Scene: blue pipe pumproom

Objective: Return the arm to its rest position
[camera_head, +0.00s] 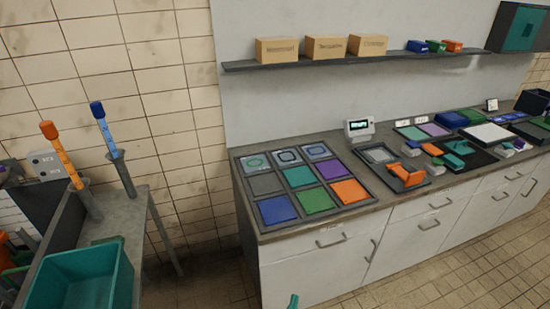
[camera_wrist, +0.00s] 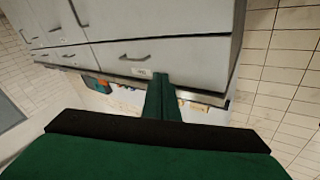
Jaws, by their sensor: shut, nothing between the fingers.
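My gripper (camera_wrist: 164,98) shows in the wrist view as two dark green fingers pressed together, with nothing between them. It points toward the front of the white cabinet (camera_wrist: 160,50), which appears upside down in this view. The fingertips overlap the counter edge in the picture, but I see no clear contact. In the head view only a small teal tip (camera_head: 293,301) shows at the bottom edge, in front of the cabinet; I cannot tell whether it is part of my gripper. The rest of the arm is out of view.
The counter (camera_head: 262,236) holds a tray of coloured squares (camera_head: 301,175), a small display (camera_head: 360,129) and several blocks. A shelf (camera_head: 400,57) with boxes hangs above. At left stand a metal table (camera_head: 128,215) and a teal bin (camera_head: 80,275). Tiled floor (camera_head: 215,285) lies open between them.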

